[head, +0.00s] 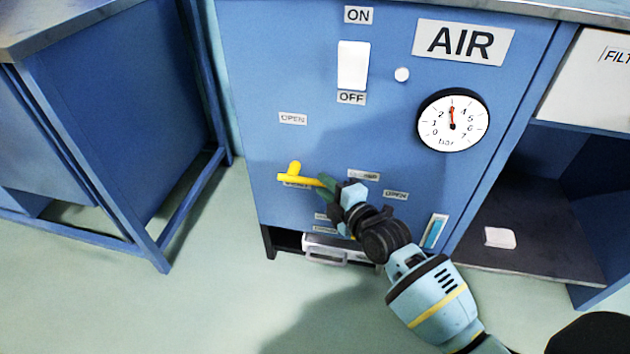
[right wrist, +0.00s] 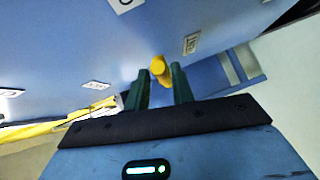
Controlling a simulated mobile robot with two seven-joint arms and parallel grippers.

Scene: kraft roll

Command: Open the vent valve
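A yellow lever handle (head: 298,180) sticks out from the front of a blue cabinet, lying almost level in the head view. An OPEN label (head: 293,118) is above it. My right gripper (head: 324,187) is at the lever's right end. In the right wrist view its two green fingers (right wrist: 160,88) stand apart with a yellow piece (right wrist: 158,69) between their tips; I see no clear grip on it. A yellow bar (right wrist: 65,131) also shows at the left there. The gripper and wrist hide part of the panel, and I cannot read which label names the vent valve. My left gripper is not in view.
The cabinet panel (head: 300,60) carries a white ON/OFF switch (head: 353,65), an AIR sign (head: 464,42) and a pressure gauge (head: 452,120). A second OPEN label (head: 396,194) is right of my gripper. A drawer-like tray (head: 338,251) is low down. A blue bench frame (head: 150,250) stands left; floor between is clear.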

